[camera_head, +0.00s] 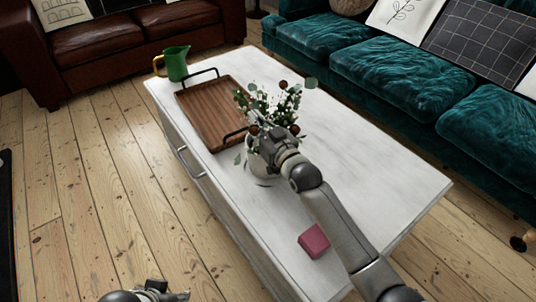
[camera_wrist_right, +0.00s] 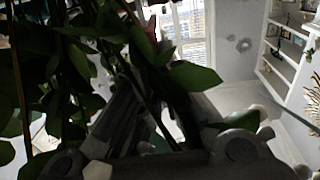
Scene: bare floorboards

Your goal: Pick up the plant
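The plant (camera_head: 268,112) has green leaves and some brown blooms, and stands in a pale round pot (camera_head: 262,168) on the white table. My right gripper (camera_head: 268,150) is at the plant, over the pot's upper part, and hides some of the pot and stems. In the right wrist view, dark leaves (camera_wrist_right: 185,75) hang close in front of the camera and partly cover the gripper's fingers (camera_wrist_right: 150,120). Whether they are apart or closed on anything is unclear. My left gripper (camera_head: 160,292) is low at the bottom edge, away from the plant and partly cut off.
The white table (camera_head: 370,170) also holds a brown wooden tray (camera_head: 212,110) with black handles, a green pitcher (camera_head: 176,63) and a pink block (camera_head: 313,241). A teal sofa (camera_head: 400,75) stands behind, a brown leather sofa (camera_head: 120,45) at back left. Floorboards at left are clear.

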